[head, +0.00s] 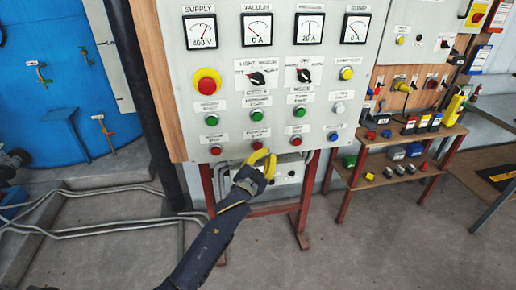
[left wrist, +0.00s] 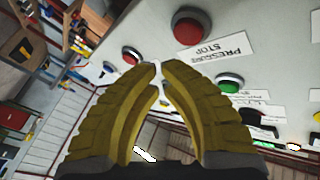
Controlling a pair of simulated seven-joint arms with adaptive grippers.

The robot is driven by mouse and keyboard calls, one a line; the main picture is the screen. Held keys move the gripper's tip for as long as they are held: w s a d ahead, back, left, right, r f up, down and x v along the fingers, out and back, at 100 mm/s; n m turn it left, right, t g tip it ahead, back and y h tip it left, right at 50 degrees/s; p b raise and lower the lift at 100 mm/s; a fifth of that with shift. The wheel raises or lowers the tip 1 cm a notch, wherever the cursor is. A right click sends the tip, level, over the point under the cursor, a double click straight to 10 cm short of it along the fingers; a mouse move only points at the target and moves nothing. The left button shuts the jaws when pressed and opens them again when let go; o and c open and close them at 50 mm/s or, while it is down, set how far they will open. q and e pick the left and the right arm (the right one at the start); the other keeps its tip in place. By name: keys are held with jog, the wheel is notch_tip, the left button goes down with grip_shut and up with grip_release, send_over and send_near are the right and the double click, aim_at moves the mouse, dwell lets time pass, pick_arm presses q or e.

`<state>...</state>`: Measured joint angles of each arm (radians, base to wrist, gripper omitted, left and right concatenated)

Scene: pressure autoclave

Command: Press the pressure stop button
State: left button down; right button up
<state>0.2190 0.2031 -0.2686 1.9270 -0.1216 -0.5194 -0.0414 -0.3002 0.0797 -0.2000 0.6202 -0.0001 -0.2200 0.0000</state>
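My left gripper (head: 262,158), with yellow fingers, is just below and in front of that row. In the left wrist view its fingertips (left wrist: 160,76) come together with nothing visible between them. The button looks apart from the fingertips. My right gripper is not in view.
The grey control panel (head: 233,90) carries gauges, switches and other buttons. Another red button (head: 296,140) sits close on the right and one (head: 215,150) on the left. A green button (head: 257,116) is above. A shelf (head: 400,150) of parts stands at the right.

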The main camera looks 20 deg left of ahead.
pick_arm(q)
jog(key=shift+w+a, duration=0.5)
jog(key=shift+w, duration=0.4)
jog(key=shift+w+a, duration=0.45)
jog(key=shift+w, duration=0.35)
dwell(2.0)
jog(key=shift+s+d, duration=0.1)
jog(key=shift+s, duration=0.05)
dwell(0.3)
jog(key=shift+s+d, duration=0.35)
jog(key=shift+s, duration=0.4)
jog(key=shift+s+d, duration=0.4)
jog(key=shift+s, duration=0.3)
jog(key=shift+s+d, duration=0.4)
jog(key=shift+s, duration=0.3)
jog(key=shift+s+d, duration=0.4)
jog(key=shift+s, duration=0.3)
